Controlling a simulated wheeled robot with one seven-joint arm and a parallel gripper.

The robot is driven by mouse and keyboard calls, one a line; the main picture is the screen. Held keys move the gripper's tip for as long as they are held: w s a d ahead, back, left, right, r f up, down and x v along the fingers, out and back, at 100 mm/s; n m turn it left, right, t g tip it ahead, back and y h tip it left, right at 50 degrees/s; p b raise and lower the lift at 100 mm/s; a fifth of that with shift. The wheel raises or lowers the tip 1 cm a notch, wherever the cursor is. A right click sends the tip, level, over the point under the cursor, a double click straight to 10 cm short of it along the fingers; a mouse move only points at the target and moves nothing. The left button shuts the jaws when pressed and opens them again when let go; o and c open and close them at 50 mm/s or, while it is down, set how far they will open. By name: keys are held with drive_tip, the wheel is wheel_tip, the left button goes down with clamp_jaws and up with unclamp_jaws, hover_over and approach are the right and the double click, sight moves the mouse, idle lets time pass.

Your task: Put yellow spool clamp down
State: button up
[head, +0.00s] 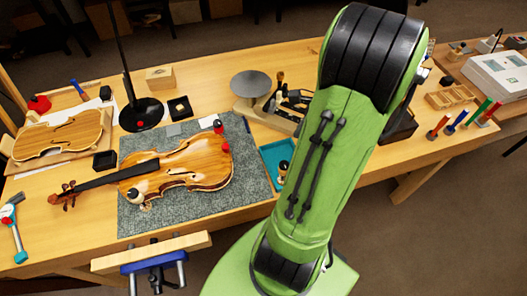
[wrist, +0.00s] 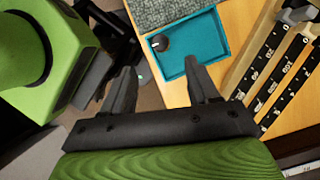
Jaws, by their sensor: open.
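A small dark-topped round piece, likely the spool clamp, stands in the teal tray (head: 272,152) at the mat's right edge. The piece (head: 283,166) shows a little tan or yellow below its top; I cannot be sure of its colour. In the wrist view, the dark piece (wrist: 160,43) sits at the left end of the tray (wrist: 222,45). My gripper (wrist: 160,78) is open, with nothing between its fingers, and apart from the piece. Its right fingertip overlaps the tray's near edge in the picture. The head view hides the gripper behind my arm.
A violin (head: 185,165) with small red, black and pale clamps lies on the grey mat (head: 255,185). A blue vise (head: 155,262) is at the bench front. A tool holder (head: 290,112) stands behind the tray. Coloured handles (head: 457,121) stand at right.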

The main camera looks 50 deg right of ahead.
drive_tip(key=w+a+r+n+h, duration=0.1)
drive_tip(key=w+a+r+n, duration=0.25)
drive_tip(key=a+n, duration=0.35)
drive_tip(key=w+a+r+n+h, duration=0.25)
drive_tip(key=a+r+n, duration=0.25)
drive_tip(key=a+n, duration=0.25)
drive_tip(key=s+a+r+n+t, duration=0.2)
drive_tip(key=s+a+r+n, duration=0.2)
drive_tip(key=a+n, duration=0.6)
drive_tip(key=shift+s+n+t, duration=0.15)
drive_tip(key=shift+n+t, duration=0.15)
drive_tip(key=shift+n, duration=0.65)
